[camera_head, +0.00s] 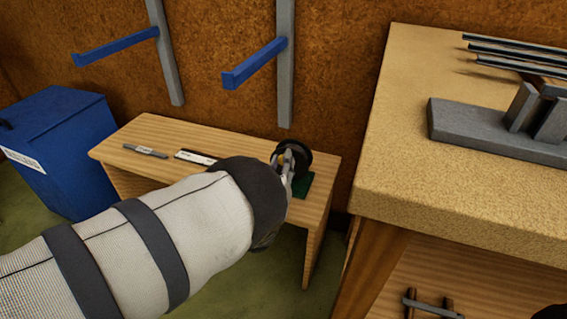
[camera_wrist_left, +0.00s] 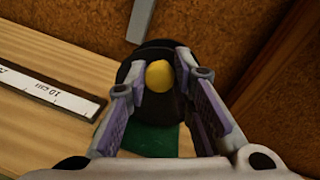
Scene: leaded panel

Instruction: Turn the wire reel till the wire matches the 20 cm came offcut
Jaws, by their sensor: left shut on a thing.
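The wire reel (camera_head: 298,154) is a black disc on a green base (camera_head: 304,186) at the right end of the low wooden bench. In the left wrist view the reel (camera_wrist_left: 158,54) has a yellow knob (camera_wrist_left: 159,74). My left gripper (camera_head: 286,160) is shut on this knob, with one finger on each side. A white strip (camera_wrist_left: 45,92) reading "10 cm" lies left of the reel; it also shows in the head view (camera_head: 196,157). A small grey bar (camera_head: 145,151) with a pale label lies farther left; its text is unreadable. I cannot make out any wire.
The low bench (camera_head: 125,151) stands against a brown wall with blue bracket arms (camera_head: 255,64) above. A blue bin (camera_head: 58,150) is at its left. A taller table (camera_head: 400,150) at right carries a grey block (camera_head: 480,128) and several dark bars (camera_head: 515,48).

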